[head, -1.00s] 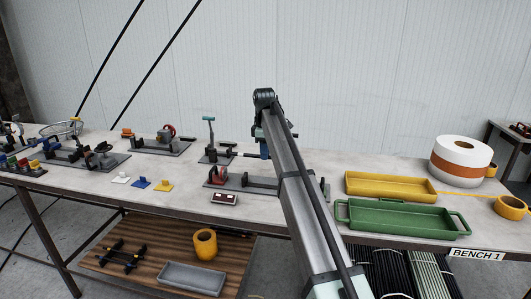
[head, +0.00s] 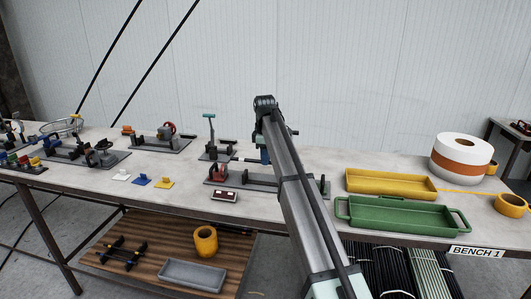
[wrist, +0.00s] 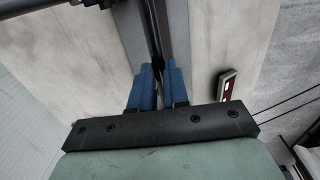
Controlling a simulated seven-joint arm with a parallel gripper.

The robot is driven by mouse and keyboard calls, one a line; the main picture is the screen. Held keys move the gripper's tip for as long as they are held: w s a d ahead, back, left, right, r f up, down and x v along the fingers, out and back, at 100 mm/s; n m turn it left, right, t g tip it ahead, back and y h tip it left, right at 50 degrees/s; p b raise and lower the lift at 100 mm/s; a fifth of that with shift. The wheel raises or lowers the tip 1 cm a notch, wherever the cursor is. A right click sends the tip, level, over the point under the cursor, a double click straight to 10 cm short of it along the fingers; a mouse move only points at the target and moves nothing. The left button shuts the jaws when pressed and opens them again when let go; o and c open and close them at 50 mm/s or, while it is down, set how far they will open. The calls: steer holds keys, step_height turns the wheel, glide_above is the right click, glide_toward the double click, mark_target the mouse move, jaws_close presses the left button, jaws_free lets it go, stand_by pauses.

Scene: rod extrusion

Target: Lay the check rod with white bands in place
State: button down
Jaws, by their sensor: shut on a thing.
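My gripper (head: 264,156) is low over the middle of the bench, mostly hidden behind my arm in the head view. In the wrist view, its blue fingers (wrist: 152,88) are shut on a thin dark rod (wrist: 152,35). A pale stretch of rod (head: 248,160) shows left of the fingers in the head view, probably a white band of the check rod. The grey fixture (head: 240,184), with a red part and dark uprights, lies in front of and below the gripper. My arm hides part of it. I cannot tell whether the rod touches any support.
A small red-and-white box (head: 224,196) lies in front of the fixture. A station with a green-topped post (head: 211,135) stands behind left. White, blue and yellow pieces (head: 142,180) lie left. Yellow (head: 390,184) and green (head: 400,217) trays stand right. Bare bench lies between the stations.

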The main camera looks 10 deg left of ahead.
steer(key=shift+f, duration=2.6)
steer(key=c, duration=1)
jaws_free()
steer(key=shift+c, duration=0.2)
step_height(320, 180, up, 14)
steer(key=shift+s, duration=0.45)
steer(key=shift+f, duration=0.2)
